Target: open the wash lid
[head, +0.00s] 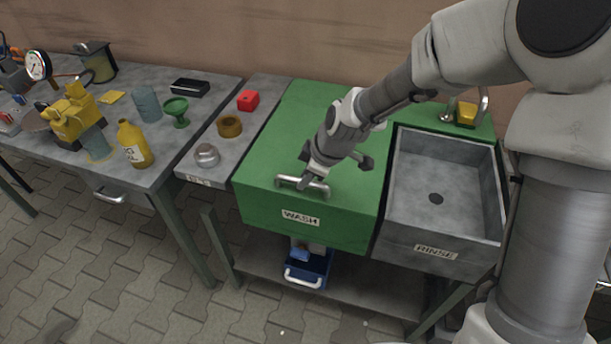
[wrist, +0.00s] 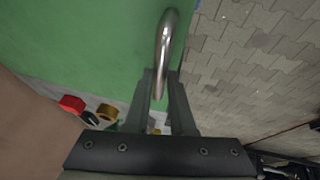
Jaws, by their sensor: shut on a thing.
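The wash lid (head: 275,150) is a green cover lying flat and closed over the basin labelled WASH (head: 300,218). Its metal bar handle (head: 289,181) sits near the front edge. In the wrist view the handle (wrist: 167,38) runs up from between the two fingers (wrist: 158,98), with the green lid surface (wrist: 80,50) to the left.
The open grey RINSE basin (head: 437,195) stands directly right of the lid. A shelf left of it holds a red block (head: 248,100), a brass ring (head: 230,126) and a metal knob-like piece (head: 207,155). A cluttered workbench (head: 140,175) stands further left. A blue bin (head: 307,266) sits below.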

